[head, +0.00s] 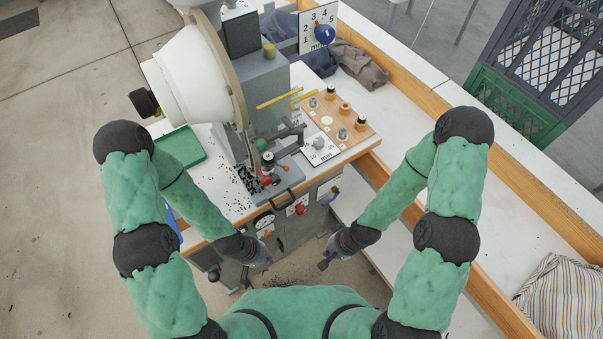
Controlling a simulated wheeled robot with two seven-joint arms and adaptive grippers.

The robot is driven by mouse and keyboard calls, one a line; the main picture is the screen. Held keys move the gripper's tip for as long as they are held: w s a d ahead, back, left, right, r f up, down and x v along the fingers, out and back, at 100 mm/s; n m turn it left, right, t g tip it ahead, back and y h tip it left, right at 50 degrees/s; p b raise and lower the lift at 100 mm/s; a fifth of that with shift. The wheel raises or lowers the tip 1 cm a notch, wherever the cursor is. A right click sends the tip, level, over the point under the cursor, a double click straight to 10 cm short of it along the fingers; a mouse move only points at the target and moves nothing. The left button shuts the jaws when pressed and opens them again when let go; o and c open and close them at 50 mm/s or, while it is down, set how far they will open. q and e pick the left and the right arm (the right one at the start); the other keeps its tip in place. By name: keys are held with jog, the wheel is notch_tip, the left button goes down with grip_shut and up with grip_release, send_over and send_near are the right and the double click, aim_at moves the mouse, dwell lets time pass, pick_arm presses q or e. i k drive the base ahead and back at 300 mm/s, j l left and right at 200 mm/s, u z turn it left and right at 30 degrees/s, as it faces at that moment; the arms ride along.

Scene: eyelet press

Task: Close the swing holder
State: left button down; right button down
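The eyelet press (268,85) stands at the table's far left, with a large white round housing (195,75). At its working area a dark arm (288,132) sticks out to the right beside a green knob (262,145). Below it are a dark cylindrical tool (268,160) and a small red part (266,181). I cannot tell for sure which piece is the swing holder or how far it is swung. My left gripper (262,264) and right gripper (324,264) hang in front of the table's front edge, apart from the press. Their fingers are too small to judge.
A wooden block with several pegs and knobs (340,118) stands right of the press, beside a white dial plate (320,149). Yellow rods (278,98) stick out above. A green tray (180,147) lies left. Black bits are scattered on the table. Cloths (357,65) lie behind.

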aim_at(289, 149)
jog(key=k+j+z, duration=0.15)
jog(key=z, duration=0.2)
jog(key=k+j+z, duration=0.1)
jog(key=k+z, duration=0.25)
